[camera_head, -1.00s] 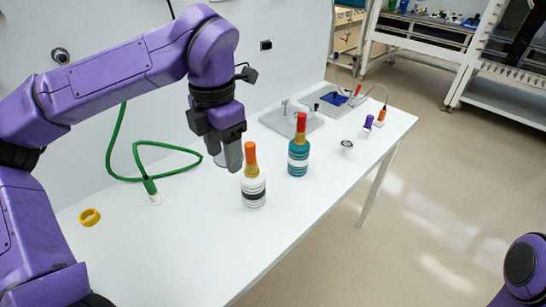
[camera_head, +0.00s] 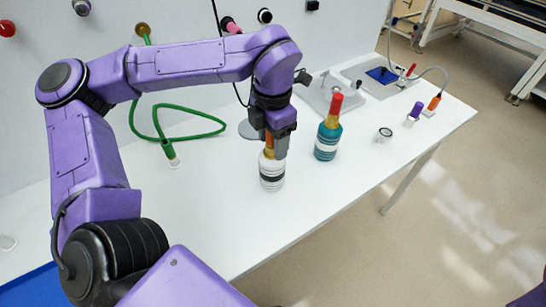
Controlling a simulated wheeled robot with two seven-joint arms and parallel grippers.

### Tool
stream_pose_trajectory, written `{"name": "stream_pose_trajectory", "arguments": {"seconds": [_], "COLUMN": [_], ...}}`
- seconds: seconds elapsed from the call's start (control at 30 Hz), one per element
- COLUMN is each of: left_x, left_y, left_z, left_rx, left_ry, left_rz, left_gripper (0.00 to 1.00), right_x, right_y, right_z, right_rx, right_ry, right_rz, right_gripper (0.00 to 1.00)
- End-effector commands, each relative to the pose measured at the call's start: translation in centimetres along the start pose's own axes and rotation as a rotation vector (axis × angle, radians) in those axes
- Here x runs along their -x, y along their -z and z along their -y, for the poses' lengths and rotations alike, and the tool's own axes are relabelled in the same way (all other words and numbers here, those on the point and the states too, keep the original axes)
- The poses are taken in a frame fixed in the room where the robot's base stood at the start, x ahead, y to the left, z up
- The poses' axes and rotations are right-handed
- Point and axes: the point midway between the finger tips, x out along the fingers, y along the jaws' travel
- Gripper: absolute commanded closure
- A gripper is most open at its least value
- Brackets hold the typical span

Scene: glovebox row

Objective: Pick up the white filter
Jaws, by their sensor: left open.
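The white filter (camera_head: 271,173), a white bottle-like body with dark bands and an orange-yellow neck, stands upright on the white table. My left gripper (camera_head: 275,146) points down at its neck. The jaws are open, and a dark finger covers part of the neck. Whether the neck lies between both fingers or they touch it, I cannot tell. A similar teal filter (camera_head: 327,142) with a red top stands apart to the right. My right gripper is out of view.
A green hose (camera_head: 188,137) lies on the table behind my left arm. A grey disc (camera_head: 246,130) lies behind the gripper. Metal plates (camera_head: 325,94), a small round cup (camera_head: 384,134) and a purple-capped item (camera_head: 414,113) are farther right. The front table edge is clear.

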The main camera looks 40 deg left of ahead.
Motion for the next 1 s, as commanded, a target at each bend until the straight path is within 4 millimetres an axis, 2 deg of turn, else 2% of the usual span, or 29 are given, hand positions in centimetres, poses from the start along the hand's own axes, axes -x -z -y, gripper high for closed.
{"name": "stream_pose_trajectory", "arguments": {"seconds": [0.27,0.43,0.47,0.8,1.0], "left_x": [-0.6,-0.6,-0.6,-0.4,1.1], "left_y": [0.0,0.0,0.0,0.0,-0.1], "left_z": [0.0,0.0,0.0,0.0,0.0], "left_rx": [0.001,0.001,0.001,0.001,0.001], "left_ry": [0.000,0.000,0.000,0.000,-0.002], "left_rz": [0.001,0.001,0.001,0.002,0.004], "left_gripper": [0.43,0.98,1.00,1.00,1.00], "right_x": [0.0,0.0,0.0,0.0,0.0], "right_y": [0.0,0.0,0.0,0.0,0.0], "right_z": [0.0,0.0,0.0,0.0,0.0], "right_rx": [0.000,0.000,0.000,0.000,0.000], "right_ry": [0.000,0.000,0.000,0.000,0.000], "right_rz": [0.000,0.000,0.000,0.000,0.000], "right_gripper": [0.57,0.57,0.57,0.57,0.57]}}
